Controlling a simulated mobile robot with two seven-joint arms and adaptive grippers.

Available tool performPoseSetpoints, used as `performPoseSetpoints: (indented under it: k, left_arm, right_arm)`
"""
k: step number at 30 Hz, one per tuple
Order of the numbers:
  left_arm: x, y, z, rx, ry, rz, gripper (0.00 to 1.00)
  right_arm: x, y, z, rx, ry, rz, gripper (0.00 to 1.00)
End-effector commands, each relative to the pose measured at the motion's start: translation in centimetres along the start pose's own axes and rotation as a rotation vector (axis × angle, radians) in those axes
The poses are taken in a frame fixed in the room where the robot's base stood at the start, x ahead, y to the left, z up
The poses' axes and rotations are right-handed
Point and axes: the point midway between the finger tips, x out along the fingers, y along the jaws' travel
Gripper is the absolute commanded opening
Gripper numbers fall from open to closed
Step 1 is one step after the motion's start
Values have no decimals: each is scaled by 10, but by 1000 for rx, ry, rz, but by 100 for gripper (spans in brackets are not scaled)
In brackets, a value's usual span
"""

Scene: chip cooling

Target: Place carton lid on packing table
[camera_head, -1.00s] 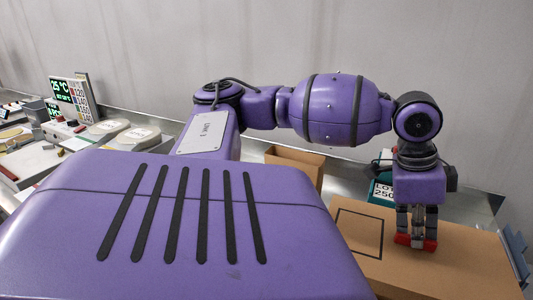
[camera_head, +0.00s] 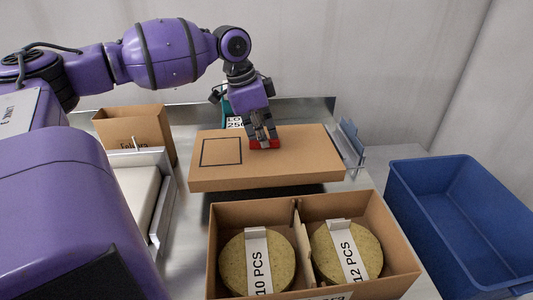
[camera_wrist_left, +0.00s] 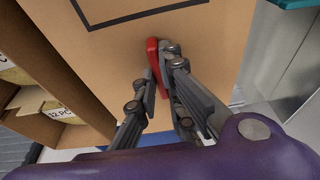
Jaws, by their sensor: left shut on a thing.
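The carton lid (camera_head: 300,172) is a flat brown cardboard piece with a black printed square and a red handle (camera_head: 258,145) on top. My left gripper (camera_head: 264,137) is shut on the red handle and holds the lid. A dark shadow under the lid's front edge suggests it is raised above the packing table (camera_head: 184,208). In the left wrist view, the fingers (camera_wrist_left: 158,75) close around the red handle (camera_wrist_left: 153,52), with the brown lid (camera_wrist_left: 100,50) behind it. My right gripper is not in view.
An open carton (camera_head: 213,247) with two round labelled items stands in front of the lid. A smaller brown box (camera_head: 137,133) and a white tray (camera_head: 140,185) are on the left. A blue bin (camera_head: 465,220) stands on the right, with a blue-grey rack (camera_head: 351,145) beside the lid.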

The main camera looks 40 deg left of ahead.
Motion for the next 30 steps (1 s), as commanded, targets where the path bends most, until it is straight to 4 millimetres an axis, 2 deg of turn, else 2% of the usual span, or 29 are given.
performPoseSetpoints:
  k: [1, 6, 11, 17, 29, 30]
  left_arm:
    - [11, -7, 0, -2, 2, 0, 0]
    - [22, -19, 2, 0, 4, -2, 0]
    - [30, -26, 3, 1, 4, -2, 0]
    - [57, -25, 11, 1, 2, -2, 0]
    - [60, -26, 12, 0, 5, -3, 0]
    - [60, -26, 12, 1, 4, -4, 14]
  right_arm:
    - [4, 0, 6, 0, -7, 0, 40]
    - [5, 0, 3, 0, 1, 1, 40]
    - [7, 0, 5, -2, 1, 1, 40]
    - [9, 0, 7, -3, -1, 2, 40]
    - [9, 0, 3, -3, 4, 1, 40]
    - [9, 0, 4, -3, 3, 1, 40]
